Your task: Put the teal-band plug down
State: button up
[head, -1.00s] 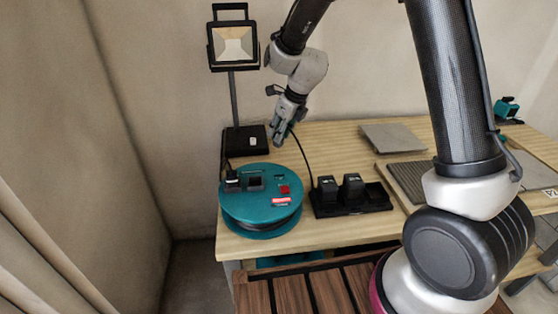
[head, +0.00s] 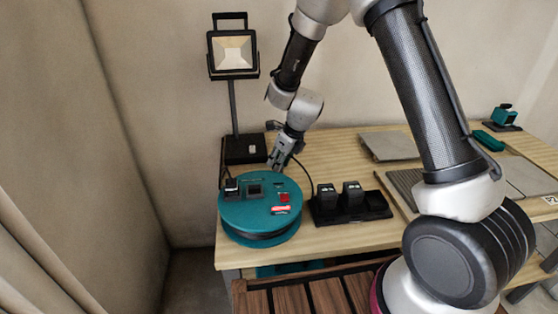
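My gripper (head: 277,162) is low over the back right edge of the teal cable reel (head: 261,222), pointing down. A black cable (head: 304,174) runs from the fingers down to the right, towards the black charger. The cable's end moves with the gripper, so the fingers appear shut on the teal-band plug. The plug is too small and too covered by the fingers to make out its band. The reel's top has sockets and a red switch. A black plug (head: 231,187) sits at the left of the reel top.
A black charger base (head: 376,203) with two black batteries stands right of the reel. A work lamp (head: 234,52) stands on a black base behind it. A grey tile (head: 388,146) lies at the back of the wooden table (head: 330,142). A teal tool (head: 503,118) is at far right.

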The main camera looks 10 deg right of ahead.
jog(key=shift+o, duration=1)
jog(key=shift+r, duration=0.15)
jog(key=s+d+r+n, duration=0.4)
jog(key=s+d+r, duration=0.1)
jog(key=r, duration=0.5)
jog(key=s+d+r+n, duration=0.3)
jog(key=s+d+r, duration=0.1)
jog(key=r, duration=0.6)
jog(key=s+d+r+n+h, duration=0.1)
jog(key=s+d+r+n, duration=0.1)
jog(key=s+d+n, duration=0.3)
jog(key=s+d+r+n+h, duration=0.1)
jog(key=s+d+r+n, duration=0.2)
jog(key=s+n, duration=0.5)
jog(key=s+d+r+n+t+h, duration=0.1)
jog(key=s+d+r+n, duration=0.2)
jog(key=s+d+n, duration=0.3)
jog(key=s+n, duration=0.1)
jog(key=s, duration=0.3)
jog(key=shift+s+d, duration=0.3)
jog(key=shift+s, duration=0.1)
